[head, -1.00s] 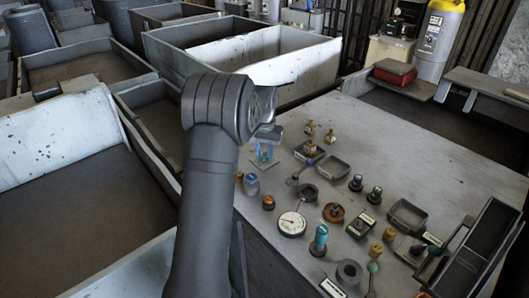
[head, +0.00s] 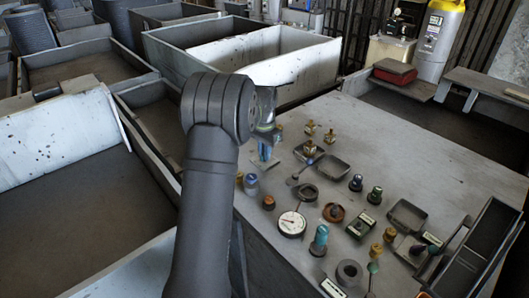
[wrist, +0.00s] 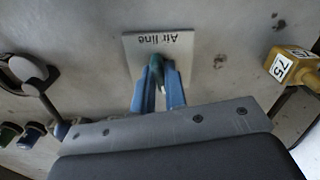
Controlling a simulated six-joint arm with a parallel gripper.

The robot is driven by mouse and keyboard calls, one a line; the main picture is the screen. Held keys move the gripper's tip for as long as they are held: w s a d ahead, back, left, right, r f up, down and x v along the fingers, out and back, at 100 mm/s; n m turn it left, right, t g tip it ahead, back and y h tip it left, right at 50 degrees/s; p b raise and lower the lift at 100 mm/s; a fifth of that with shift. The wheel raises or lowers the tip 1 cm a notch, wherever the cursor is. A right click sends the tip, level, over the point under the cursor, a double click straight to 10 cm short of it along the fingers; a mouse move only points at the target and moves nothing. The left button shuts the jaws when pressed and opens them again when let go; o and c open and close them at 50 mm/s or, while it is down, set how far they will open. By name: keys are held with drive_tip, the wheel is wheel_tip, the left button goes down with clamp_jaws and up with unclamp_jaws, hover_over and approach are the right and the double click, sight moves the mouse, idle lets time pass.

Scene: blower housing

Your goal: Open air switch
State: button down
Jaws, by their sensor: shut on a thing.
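The air switch shows in the wrist view as a small green-tipped lever (wrist: 156,62) on a pale square plate (wrist: 178,42) marked "Air line", which reads upside down there. My gripper (wrist: 158,82) has its two blue fingers closed around the lever, one on each side. In the head view my gripper (head: 265,150) is at the far left part of the grey panel, low over its surface. The switch is hidden there behind my gripper and wrist. The lever's exact angle is hard to tell.
The grey panel (head: 400,160) carries several knobs, a white dial gauge (head: 291,223) and small trays. In the wrist view a yellow numbered block (wrist: 290,65) is to the right and a dark lever (wrist: 30,80) to the left. Large open bins (head: 60,150) stand left of the panel.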

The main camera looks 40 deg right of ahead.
drive_tip(key=m, duration=0.4)
drive_tip(key=shift+m, duration=0.4)
drive_tip(key=m, duration=0.4)
drive_tip(key=shift+d+r, duration=0.1)
drive_tip(key=c, duration=1.6)
unclamp_jaws()
drive_tip(key=shift+o, duration=0.2)
drive_tip(key=shift+r, duration=2.9)
drive_tip(key=shift+f, duration=0.1)
